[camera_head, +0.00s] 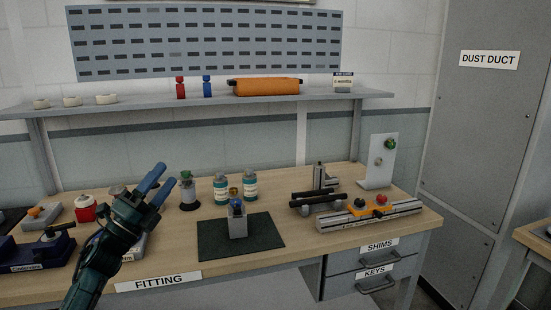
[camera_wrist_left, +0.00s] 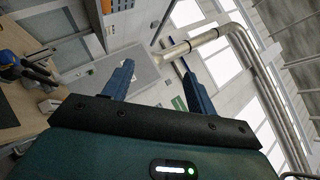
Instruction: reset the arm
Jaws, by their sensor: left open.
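My left gripper (camera_head: 158,184) is raised over the left part of the workbench in the head view, with its two blue fingers apart and nothing between them. Its fingers (camera_wrist_left: 160,85) also show spread and empty in the left wrist view, which looks toward the wall, windows and pipes. Part of the bench is hidden behind my left arm. My right gripper is in neither view.
A shelf (camera_head: 140,106) runs behind. A grey cabinet (camera_head: 480,130) stands right.

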